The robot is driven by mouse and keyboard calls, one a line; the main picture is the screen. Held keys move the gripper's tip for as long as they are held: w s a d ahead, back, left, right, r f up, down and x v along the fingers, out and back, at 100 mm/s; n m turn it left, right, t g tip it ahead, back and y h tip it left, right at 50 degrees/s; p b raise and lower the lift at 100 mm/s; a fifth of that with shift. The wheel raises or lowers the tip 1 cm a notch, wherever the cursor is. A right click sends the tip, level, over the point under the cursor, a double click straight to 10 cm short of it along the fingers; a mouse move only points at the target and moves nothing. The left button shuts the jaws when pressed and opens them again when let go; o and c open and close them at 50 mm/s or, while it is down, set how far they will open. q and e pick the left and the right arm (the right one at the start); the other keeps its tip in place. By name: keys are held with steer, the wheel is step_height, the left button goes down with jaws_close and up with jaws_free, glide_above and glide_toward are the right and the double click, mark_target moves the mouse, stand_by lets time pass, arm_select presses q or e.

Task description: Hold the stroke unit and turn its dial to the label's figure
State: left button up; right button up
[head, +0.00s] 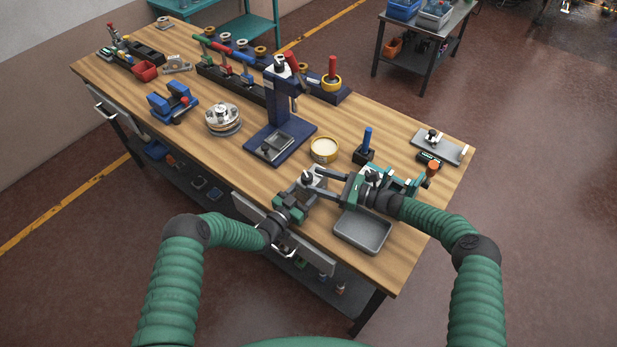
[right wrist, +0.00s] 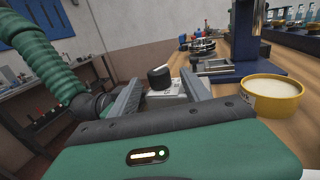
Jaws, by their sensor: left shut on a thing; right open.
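The stroke unit (head: 307,177) is a small piece with a black dial, seen at the front of the bench in the head view. In the right wrist view its black dial (right wrist: 158,78) stands between the finger tips, with a pale body and white label (right wrist: 172,91) behind it; the label's figure is too small to read. My left gripper (head: 301,187) is shut on the stroke unit and holds it near the front edge. My right gripper (head: 318,179) is open, its fingers pointing left at the dial; in its wrist view the fingers (right wrist: 160,92) appear apart from the dial.
A blue press (head: 279,105) stands behind the grippers. A round tin of cream filler (head: 324,149) and a blue-handled tool (head: 367,141) are close behind the right gripper. A grey tray (head: 361,233) lies at the front right. A grey plate (head: 437,145) lies near the right end.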

arm_select(q)
steer(key=shift+f, duration=0.1)
arm_select(e)
steer(key=v, duration=0.8)
arm_select(q)
steer(key=o, duration=1.7)
arm_select(e)
steer(key=shift+w+f, duration=0.1)
